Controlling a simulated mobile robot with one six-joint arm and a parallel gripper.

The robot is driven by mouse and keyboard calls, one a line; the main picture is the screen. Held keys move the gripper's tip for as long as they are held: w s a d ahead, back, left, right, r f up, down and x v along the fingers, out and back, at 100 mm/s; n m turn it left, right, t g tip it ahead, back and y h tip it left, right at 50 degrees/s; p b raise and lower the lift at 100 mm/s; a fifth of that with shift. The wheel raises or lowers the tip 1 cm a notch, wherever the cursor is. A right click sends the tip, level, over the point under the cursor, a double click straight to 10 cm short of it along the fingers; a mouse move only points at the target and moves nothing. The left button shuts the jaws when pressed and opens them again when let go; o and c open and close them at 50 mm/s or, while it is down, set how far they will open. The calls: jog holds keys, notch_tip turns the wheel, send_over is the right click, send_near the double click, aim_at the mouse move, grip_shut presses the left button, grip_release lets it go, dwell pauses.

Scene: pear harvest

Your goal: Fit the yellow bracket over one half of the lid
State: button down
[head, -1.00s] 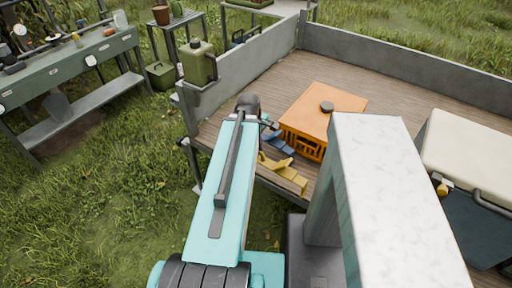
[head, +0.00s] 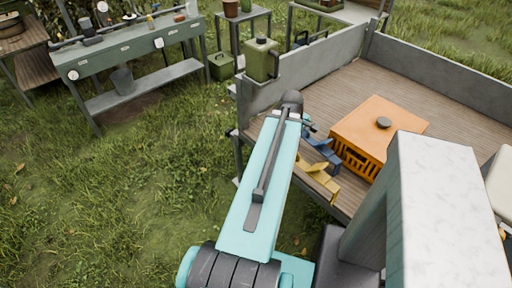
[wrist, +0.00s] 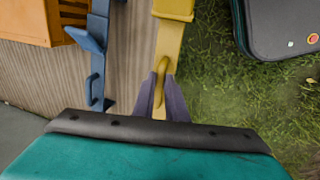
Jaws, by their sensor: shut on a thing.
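The crate's corner also shows at the top left of the wrist view (wrist: 32,20). The yellow bracket (head: 320,181) is in front of the crate, at the bed's near edge. In the wrist view my gripper (wrist: 162,88) is shut on the curved handle of the yellow bracket (wrist: 172,38). The bracket is apart from the lid. Whether it touches the bed I cannot tell. My fingers are hidden behind my arm in the head view.
A blue bracket (head: 322,152) lies between the yellow one and the crate, close beside it in the wrist view (wrist: 97,35). The wooden bed (head: 337,88) has grey side walls (head: 430,66). A green can (head: 262,60) stands at its left wall. The bed behind the crate is clear.

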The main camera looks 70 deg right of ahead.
jog(key=w+a+r+n, duration=0.1)
jog(key=w+a, duration=0.2)
jog(key=w, duration=0.8)
jog(key=w+a+r+n, duration=0.2)
jog(key=w, duration=0.9)
jog(key=w+a+r+n, duration=0.1)
jog(key=w+a, duration=0.2)
jog(key=w, duration=0.8)
jog(key=w+a+r+n+t, duration=0.1)
jog(key=w+a+r+n, duration=0.25)
jog(key=w+a, duration=1.3)
jog(key=w+a+r+n, duration=0.1)
jog(key=w+a, duration=0.3)
jog(key=a, duration=0.7)
jog(key=w+a+r+n, duration=0.1)
jog(key=w+a, duration=0.3)
jog(key=a, duration=0.6)
jog(key=w+a+r+n+t, duration=0.1)
jog(key=w+a+r+n, duration=0.1)
jog(key=a, duration=0.9)
jog(key=shift+w+a+r, duration=0.35)
jog(key=shift+w+r, duration=0.2)
jog(key=shift+w, duration=0.5)
jog(key=shift+d, duration=0.15)
